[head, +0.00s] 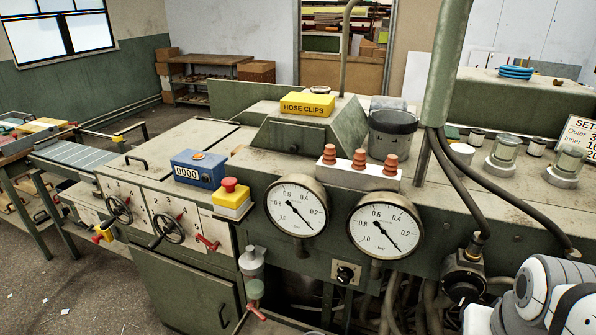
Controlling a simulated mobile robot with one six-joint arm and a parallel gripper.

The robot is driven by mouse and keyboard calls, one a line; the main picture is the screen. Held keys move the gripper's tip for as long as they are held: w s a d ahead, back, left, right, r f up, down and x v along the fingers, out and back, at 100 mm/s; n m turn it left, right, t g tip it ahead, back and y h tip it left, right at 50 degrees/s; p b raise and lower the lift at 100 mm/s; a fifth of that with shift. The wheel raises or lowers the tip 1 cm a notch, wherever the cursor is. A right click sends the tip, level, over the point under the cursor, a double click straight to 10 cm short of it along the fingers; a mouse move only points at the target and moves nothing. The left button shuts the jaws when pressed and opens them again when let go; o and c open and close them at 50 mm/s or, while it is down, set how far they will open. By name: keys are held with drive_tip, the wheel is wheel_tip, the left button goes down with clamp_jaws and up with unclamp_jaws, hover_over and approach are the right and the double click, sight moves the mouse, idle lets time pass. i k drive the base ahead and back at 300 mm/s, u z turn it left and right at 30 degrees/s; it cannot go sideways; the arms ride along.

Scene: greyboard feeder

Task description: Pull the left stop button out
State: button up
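A red mushroom stop button (229,184) sits on top of a yellow box (231,203) on the front of the green machine, left of the two gauges. A second small red-and-yellow part (103,232) shows lower on the machine's left end. It is too small to tell whether it is also a stop button. Whether the red button is pushed in or out cannot be told. White links of my arm show at the lower right corner, far from the button. My gripper is not in view.
A blue counter (198,168) stands just left of the yellow box. Two round gauges (296,207) are to its right. Handwheels (168,228) and a red lever (207,243) stick out below left. Black cables (461,185) hang at the right. Open floor (65,270) lies at the left.

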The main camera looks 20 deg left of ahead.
sight(229, 184)
drive_tip(key=u, duration=1.5)
drive_tip(key=k, duration=0.6)
drive_tip(key=u, duration=0.5)
drive_tip(key=i, duration=1.7)
drive_tip(key=z, duration=0.3)
